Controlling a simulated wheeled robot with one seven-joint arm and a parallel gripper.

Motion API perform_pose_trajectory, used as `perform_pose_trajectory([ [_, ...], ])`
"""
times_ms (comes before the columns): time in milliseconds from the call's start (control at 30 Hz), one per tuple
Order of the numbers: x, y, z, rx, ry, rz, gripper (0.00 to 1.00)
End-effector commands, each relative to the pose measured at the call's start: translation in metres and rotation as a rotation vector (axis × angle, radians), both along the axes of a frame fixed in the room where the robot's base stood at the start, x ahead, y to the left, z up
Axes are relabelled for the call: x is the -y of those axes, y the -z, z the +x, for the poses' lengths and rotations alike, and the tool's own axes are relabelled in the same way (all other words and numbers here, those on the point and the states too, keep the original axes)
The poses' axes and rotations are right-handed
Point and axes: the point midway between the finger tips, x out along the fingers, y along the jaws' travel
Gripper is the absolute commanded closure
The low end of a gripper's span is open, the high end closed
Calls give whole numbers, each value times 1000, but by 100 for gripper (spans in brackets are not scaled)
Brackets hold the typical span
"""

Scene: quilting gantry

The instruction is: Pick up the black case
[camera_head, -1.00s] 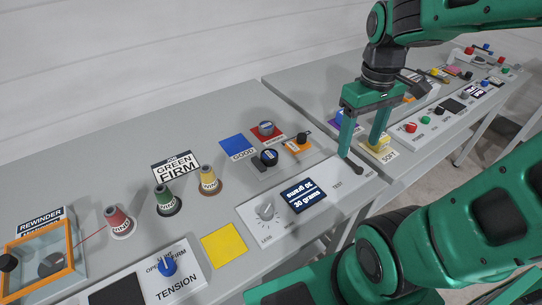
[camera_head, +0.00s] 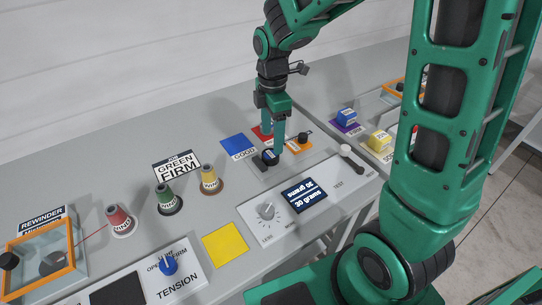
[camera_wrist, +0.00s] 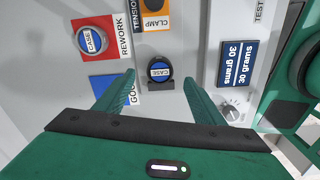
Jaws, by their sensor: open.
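The black case (camera_head: 270,158) is a small round black piece with a blue label. It sits on a dark holder on the grey bench, beside the blue GOOD pad. It also shows in the wrist view (camera_wrist: 160,71), upper middle, its label reading CASE. My gripper (camera_head: 280,147) is right at the case in the head view, pointing down. In the wrist view my gripper (camera_wrist: 159,79) is open, with one finger on each side of the case and a gap on both sides. Nothing is held. How far the fingertips are above the bench is unclear.
Another case (camera_wrist: 92,40) sits on the red REWORK pad (camera_wrist: 108,23). An orange CLAMP pad with a black knob (camera_head: 303,137) is close to the right. Nearby are a gram display (camera_head: 304,195), a lever (camera_head: 346,150) and thread cones (camera_head: 209,179). The yellow pad (camera_head: 225,244) is bare.

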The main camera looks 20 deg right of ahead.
Motion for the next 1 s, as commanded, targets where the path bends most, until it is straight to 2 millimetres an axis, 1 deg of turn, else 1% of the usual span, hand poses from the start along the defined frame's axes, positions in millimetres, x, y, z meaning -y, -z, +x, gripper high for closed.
perform_pose_trajectory([
  [33,0,6,-1,-3,1,-1,37],
  [100,0,11,0,-1,2,0,37],
  [267,-1,20,0,-1,2,0,37],
  [500,-6,53,1,-3,3,-1,37],
  [600,-6,62,1,-2,3,-1,37],
  [700,-6,66,2,0,3,-1,37],
  [900,-6,66,2,1,3,0,37],
  [967,-6,66,2,1,4,0,51],
  [1000,-6,66,2,1,4,0,61],
])
